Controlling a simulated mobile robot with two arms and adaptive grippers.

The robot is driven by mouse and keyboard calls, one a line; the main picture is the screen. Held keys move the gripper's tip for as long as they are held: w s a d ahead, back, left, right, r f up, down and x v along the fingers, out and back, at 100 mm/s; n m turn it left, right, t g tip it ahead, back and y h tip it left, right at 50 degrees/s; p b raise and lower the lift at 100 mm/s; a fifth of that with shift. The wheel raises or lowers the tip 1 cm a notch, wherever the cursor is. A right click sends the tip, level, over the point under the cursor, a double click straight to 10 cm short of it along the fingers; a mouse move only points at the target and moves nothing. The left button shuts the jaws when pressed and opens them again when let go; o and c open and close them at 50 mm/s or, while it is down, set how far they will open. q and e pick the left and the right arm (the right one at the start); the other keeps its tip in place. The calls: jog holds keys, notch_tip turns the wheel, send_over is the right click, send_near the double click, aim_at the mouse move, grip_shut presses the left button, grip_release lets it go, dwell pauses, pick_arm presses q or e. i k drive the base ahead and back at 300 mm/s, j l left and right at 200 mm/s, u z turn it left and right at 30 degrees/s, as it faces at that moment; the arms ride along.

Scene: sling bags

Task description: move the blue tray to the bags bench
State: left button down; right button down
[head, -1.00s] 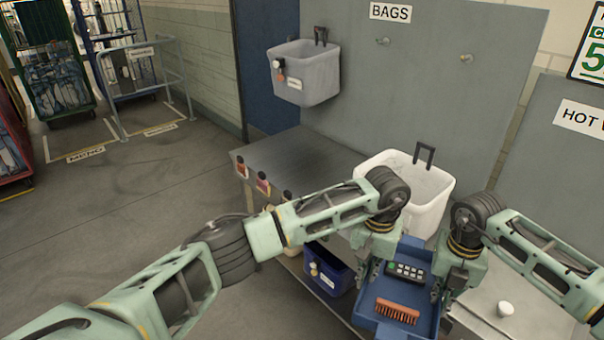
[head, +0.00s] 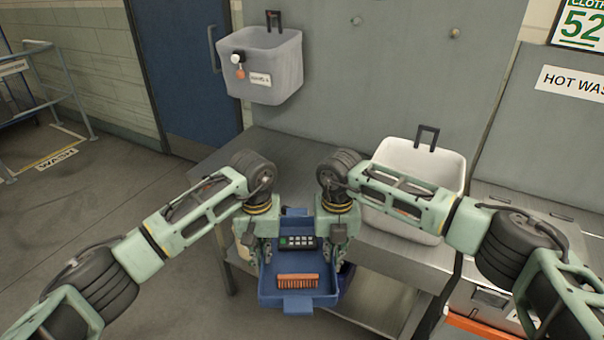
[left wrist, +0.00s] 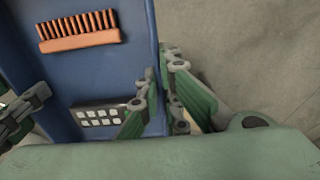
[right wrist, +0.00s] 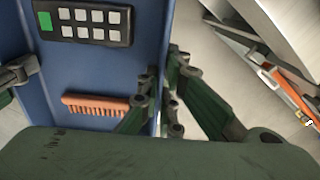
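The blue tray (head: 275,265) is held up in front of the metal bench (head: 285,148). It looks about level and carries an orange brush (head: 298,281) and a black keypad device (head: 297,242). My left gripper (head: 262,252) is shut on the tray's left wall; the left wrist view shows its fingers (left wrist: 160,95) either side of the wall. My right gripper (head: 338,252) is shut on the right wall, with its fingers (right wrist: 162,95) around it in the right wrist view. My forearms hide part of the bench's front edge.
A white bin (head: 400,160) stands on the bench's right part. A grey bin (head: 265,75) hangs on the wall panel above. The bench top between my forearms and the panel looks clear. A lower shelf (head: 375,315) lies under the bench. A blue door (head: 180,60) is at left.

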aim_at(310, 180)
jog(key=i+j+z, duration=0.15)
jog(key=j, duration=0.2)
jog(key=i+j+z, duration=0.1)
jog(key=j, duration=0.3)
jog(key=i+j+z, duration=0.35)
jog(key=i+j, duration=0.15)
jog(key=i+j+z, duration=0.25)
jog(key=j, duration=0.3)
jog(key=i+j+z, duration=0.1)
jog(key=i, duration=0.25)
